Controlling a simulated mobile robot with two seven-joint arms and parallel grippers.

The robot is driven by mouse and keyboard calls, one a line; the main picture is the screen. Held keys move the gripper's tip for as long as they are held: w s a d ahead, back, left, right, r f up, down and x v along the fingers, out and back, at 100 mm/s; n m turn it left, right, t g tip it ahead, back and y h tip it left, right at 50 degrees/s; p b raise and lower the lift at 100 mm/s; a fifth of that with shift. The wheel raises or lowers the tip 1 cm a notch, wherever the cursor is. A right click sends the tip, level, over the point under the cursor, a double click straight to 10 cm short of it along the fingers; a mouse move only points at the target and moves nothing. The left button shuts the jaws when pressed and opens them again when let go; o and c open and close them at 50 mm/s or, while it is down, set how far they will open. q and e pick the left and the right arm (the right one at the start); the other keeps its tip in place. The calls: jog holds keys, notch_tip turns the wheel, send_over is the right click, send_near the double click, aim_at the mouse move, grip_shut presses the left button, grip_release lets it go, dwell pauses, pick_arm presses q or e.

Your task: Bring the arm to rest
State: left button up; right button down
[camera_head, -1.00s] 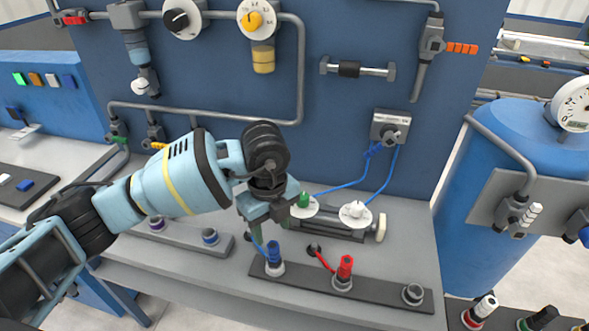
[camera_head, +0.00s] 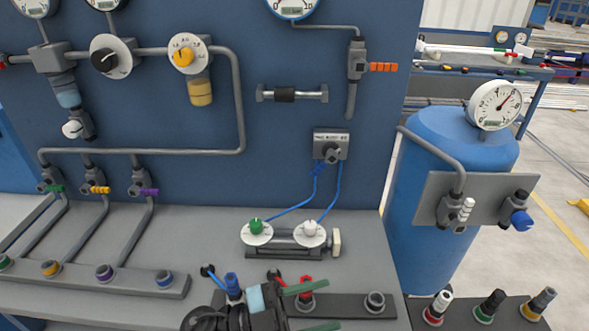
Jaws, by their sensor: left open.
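My left gripper (camera_head: 325,307) shows at the bottom middle, seen from close by, with its two green fingers apart and nothing visible between them. Most of my left arm is out of the picture below. The gripper is in front of the dark socket strip (camera_head: 345,308) on the bench and hides part of it. A blue plug (camera_head: 232,284) stands just left of it, and a red plug (camera_head: 306,293) shows behind the upper finger. My right gripper is not in view.
The grey bench (camera_head: 205,225) carries a cylinder with a green and a white fitting (camera_head: 290,240). A blue panel (camera_head: 300,150) with pipes and gauges rises behind. A blue tank (camera_head: 440,230) stands to the right. Several plugs stand in a strip at the bottom right.

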pick_arm(q)
jog(key=w+a+f+n+t+y, duration=0.1)
jog(key=a+f+n+t+y, duration=1.2)
jog(key=n, duration=0.4)
jog(key=s+a+f+n+g+y, duration=0.2)
jog(key=s+a+f, duration=0.3)
jog(key=s+f, duration=0.3)
jog(key=s+a+f+n+g+y, duration=0.1)
jog(key=s+a+f+g+y, duration=0.3)
jog(key=s+f, duration=0.5)
jog(key=shift+s+a+f+n, duration=0.25)
jog(key=shift+s+a+n, duration=0.15)
jog(key=shift+a, duration=0.5)
